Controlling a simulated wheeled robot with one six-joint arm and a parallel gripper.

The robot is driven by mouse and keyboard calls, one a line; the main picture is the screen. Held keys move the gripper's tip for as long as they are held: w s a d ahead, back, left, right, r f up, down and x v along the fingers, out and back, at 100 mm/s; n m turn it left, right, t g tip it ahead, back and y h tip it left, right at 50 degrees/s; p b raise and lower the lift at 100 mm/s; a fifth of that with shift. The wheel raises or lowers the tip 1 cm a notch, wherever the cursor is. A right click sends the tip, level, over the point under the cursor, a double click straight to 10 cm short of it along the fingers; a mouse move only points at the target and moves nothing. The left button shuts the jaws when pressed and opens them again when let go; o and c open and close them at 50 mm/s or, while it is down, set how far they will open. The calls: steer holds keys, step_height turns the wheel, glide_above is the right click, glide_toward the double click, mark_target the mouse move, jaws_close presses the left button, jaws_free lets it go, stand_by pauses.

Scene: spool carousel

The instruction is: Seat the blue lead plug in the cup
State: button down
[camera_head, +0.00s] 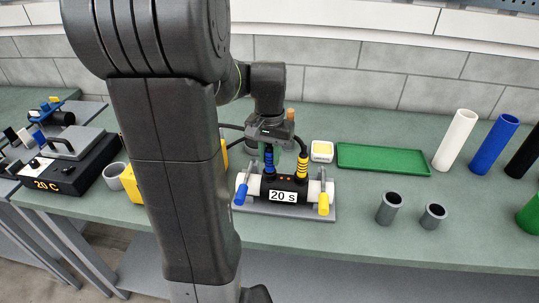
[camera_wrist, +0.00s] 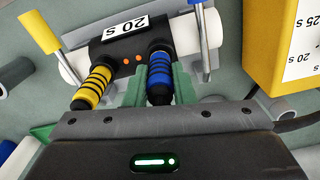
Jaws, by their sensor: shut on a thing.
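My gripper (camera_wrist: 158,84) has green fingers, shut around the ribbed blue lead plug (camera_wrist: 159,76). In the head view my gripper (camera_head: 272,160) is over the rear of the black "20 s" unit (camera_head: 281,184), and the blue plug (camera_head: 268,157) shows at its left. The plug's far end meets the unit's body; I cannot tell how deep it sits. A yellow-banded plug (camera_head: 302,166) stands beside it on the unit. Two grey cups (camera_head: 389,207) (camera_head: 433,216) stand upright to the right, apart from the plug. Another grey cup (camera_head: 115,176) is at the left.
The unit has a blue-handled lever (camera_head: 241,194) and a yellow-handled lever (camera_head: 323,204). A green tray (camera_head: 384,159) and white, blue and black tubes are at the right. A black "20 C" box (camera_head: 66,178) is at the left. The bench between unit and cups is clear.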

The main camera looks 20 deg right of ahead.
steer(key=shift+f, duration=0.3)
steer(key=shift+f, duration=0.2)
steer(key=c, duration=1.2)
jaws_free()
steer(key=shift+r, duration=0.1)
step_height(320, 180, up, 12)
steer(key=shift+r, duration=0.1)
